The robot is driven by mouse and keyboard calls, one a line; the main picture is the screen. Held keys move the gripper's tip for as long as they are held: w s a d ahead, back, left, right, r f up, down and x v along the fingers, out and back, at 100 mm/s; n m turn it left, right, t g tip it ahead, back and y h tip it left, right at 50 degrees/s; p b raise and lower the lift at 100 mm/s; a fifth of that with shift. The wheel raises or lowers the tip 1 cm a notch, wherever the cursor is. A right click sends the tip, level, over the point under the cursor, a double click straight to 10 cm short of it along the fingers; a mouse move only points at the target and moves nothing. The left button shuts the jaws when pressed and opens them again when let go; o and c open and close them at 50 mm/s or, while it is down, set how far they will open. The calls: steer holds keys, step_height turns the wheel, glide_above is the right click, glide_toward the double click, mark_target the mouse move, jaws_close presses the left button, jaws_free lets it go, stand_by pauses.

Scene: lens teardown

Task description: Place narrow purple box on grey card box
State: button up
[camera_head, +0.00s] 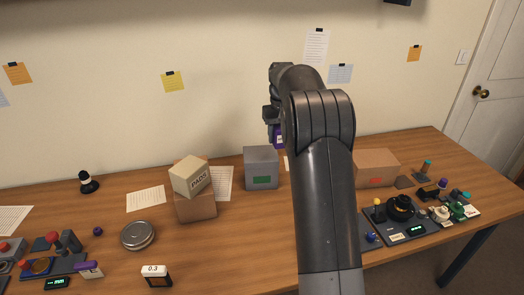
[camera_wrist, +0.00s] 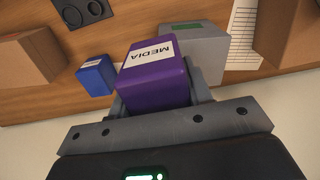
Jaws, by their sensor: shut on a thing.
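The narrow purple box (camera_wrist: 157,77) has a white label reading MEDIA. My gripper (camera_wrist: 160,98) is shut on it, with a finger on either side. In the head view the purple box (camera_head: 279,138) shows only as a small patch beside my arm, near the wall and just right of the grey box's top; my arm hides the rest. The grey card box (camera_head: 261,169) stands on the table with a green label on its front. In the wrist view the grey box (camera_wrist: 205,50) lies beyond the purple box, partly covered by it. Whether they touch cannot be told.
A small blue box (camera_wrist: 96,76) stands near the grey box, hidden in the head view. A brown box (camera_head: 377,168) is at right. A beige box (camera_head: 190,177) sits tilted on another brown box (camera_head: 196,207) at left. The wall is close behind.

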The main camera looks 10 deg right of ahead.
glide_above(262, 158)
step_height(262, 158, down, 4)
steer(key=shift+d+r, duration=0.1)
steer(key=shift+f, duration=1.95)
steer(key=shift+f, duration=0.15)
steer(key=o, duration=1)
steer(key=shift+o, duration=0.2)
